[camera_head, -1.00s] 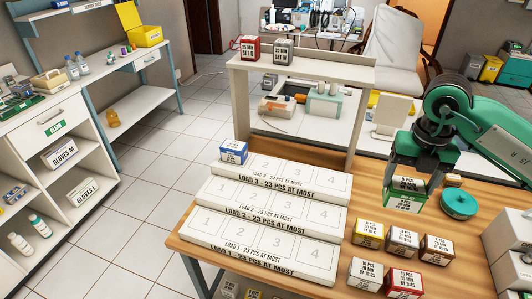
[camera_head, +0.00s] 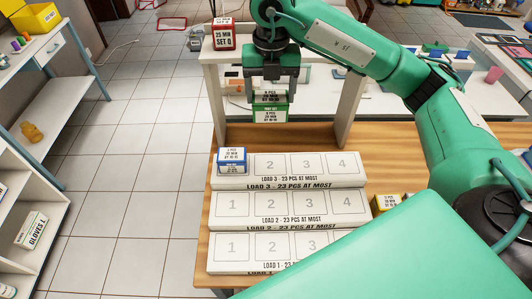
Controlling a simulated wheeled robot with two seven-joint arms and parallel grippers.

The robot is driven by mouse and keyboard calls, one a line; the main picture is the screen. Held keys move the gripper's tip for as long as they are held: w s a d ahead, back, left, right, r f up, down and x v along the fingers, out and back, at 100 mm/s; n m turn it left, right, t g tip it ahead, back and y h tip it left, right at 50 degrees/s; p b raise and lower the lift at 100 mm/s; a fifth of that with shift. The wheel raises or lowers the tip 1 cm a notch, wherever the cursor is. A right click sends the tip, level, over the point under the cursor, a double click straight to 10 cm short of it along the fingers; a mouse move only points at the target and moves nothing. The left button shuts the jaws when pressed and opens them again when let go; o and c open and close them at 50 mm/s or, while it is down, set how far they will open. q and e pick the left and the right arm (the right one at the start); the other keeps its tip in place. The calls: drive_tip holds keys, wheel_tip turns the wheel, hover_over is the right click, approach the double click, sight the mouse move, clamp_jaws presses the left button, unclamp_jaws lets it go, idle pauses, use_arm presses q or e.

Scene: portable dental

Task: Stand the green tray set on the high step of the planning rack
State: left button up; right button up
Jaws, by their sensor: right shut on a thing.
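My right gripper (camera_head: 271,88) is shut on the green tray set (camera_head: 269,115), a small green box with a white printed top. It holds the box upright in the air, in front of the wooden shelf and, in the picture, just above slot 2 of the planning rack's back step, LOAD 3 (camera_head: 290,183). A blue box (camera_head: 232,161) stands on slot 1 of that step; its slots 2, 3 and 4 are bare. The LOAD 2 step (camera_head: 288,221) and the LOAD 1 step (camera_head: 228,267) show no boxes. My left gripper is out of view.
The wooden shelf (camera_head: 347,108) stands behind the rack, with a red box (camera_head: 222,35) and a partly hidden grey box (camera_head: 197,40) on top. My right arm hides much of the table's right side.

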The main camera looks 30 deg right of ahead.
wheel_tip(320, 180, down, 19)
drive_tip(key=p, duration=0.3)
drive_tip(key=shift+s+d+f, duration=0.15)
drive_tip(key=shift+f, duration=0.3)
drive_tip(key=o, duration=1.1)
